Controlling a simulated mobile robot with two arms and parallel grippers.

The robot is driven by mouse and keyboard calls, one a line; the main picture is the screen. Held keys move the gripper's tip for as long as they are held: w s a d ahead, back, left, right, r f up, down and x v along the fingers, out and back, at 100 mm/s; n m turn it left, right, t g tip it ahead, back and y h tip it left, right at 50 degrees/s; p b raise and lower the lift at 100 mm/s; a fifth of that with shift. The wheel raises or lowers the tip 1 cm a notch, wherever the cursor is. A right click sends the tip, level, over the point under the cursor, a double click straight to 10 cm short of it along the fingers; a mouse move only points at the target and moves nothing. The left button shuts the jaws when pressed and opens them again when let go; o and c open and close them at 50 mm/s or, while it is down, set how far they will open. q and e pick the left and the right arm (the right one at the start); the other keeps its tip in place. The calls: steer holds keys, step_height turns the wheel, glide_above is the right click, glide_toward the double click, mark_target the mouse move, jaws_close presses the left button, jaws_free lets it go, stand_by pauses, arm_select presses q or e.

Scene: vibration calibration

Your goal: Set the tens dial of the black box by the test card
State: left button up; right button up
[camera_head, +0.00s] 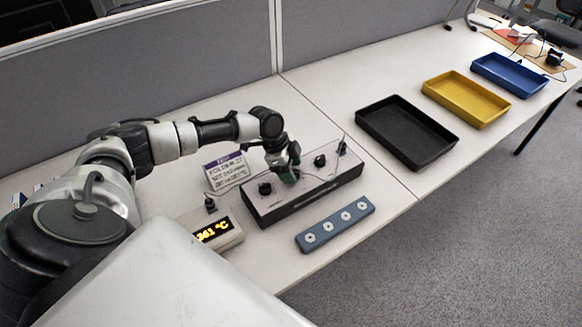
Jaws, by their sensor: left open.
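The black box (310,200) stands on the white desk, with a pale top and dark sides. Black knobs show on its top at the left (265,189) and right of the middle (320,160), with a thin upright lever (342,147) at its right end. The test card (226,172) stands behind the box's left end, with a purple header and print too small to read surely. My left gripper (289,177) is open, pointing down over the box between the two knobs. It hides that part of the top; I cannot tell whether it touches a dial. My right gripper is not in view.
A display unit (226,241) reading about 361 °C stands left of the box. A blue-grey bar (335,225) with several white sockets lies in front. Black (439,152), yellow (437,87) and blue (487,75) trays stand to the right. A grey partition (190,70) runs behind.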

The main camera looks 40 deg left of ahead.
arm_select(q)
steer(key=c, duration=0.9)
steer(key=shift+s+d+r+n+p, duration=0.1)
steer(key=shift+r+n+p, duration=0.1)
steer(key=shift+n+p, duration=0.6)
steer(key=shift+c, duration=0.2)
steer(key=n+p, duration=0.2)
steer(key=p, duration=0.1)
steer(key=n+t+y+p, duration=0.1)
steer(key=n+p, duration=0.1)
steer(key=p, duration=0.1)
steer(key=n+t+y+p, duration=0.1)
steer(key=n+p, duration=0.2)
steer(key=p, duration=0.1)
steer(key=shift+s+d+r, duration=0.1)
steer(key=shift+s+d, duration=0.05)
steer(key=shift+d, duration=0.1)
steer(key=shift+f+n+t+y+p, duration=0.15)
steer(key=shift+n+y+p, duration=0.25)
steer(key=shift+n+p, duration=0.35)
steer(key=shift+f+n+t+y+p, duration=0.15)
steer(key=shift+n+y+p, duration=0.25)
steer(key=shift+n+p, duration=0.35)
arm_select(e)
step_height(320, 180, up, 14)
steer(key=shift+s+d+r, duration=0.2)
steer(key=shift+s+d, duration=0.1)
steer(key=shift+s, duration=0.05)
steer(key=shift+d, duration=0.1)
